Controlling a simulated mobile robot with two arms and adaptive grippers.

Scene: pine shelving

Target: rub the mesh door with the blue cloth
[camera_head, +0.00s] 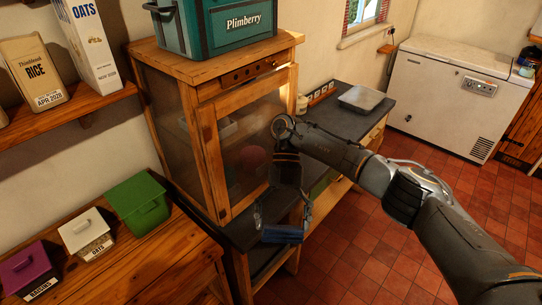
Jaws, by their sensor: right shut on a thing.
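The mesh door (236,182) is the wood-framed front of a pine cabinet, in the middle of the head view. It looks shut, and a reddish round thing shows dimly behind the mesh. My right gripper (282,222) points down in front of the door's lower right part. It is shut on the blue cloth (283,235), which hangs at its fingertips near the edge of the dark counter. I cannot tell whether the cloth touches the door. My arm hides the door's right side. My left gripper is out of view.
A teal Plimberry box (222,28) stands on the cabinet. Left are a shelf (68,112) with rice and oats packs, and a wooden worktop (150,262) with lidded tins. A dark counter (340,118) and white chest freezer (440,95) stand beyond. Red floor tiles are clear at right.

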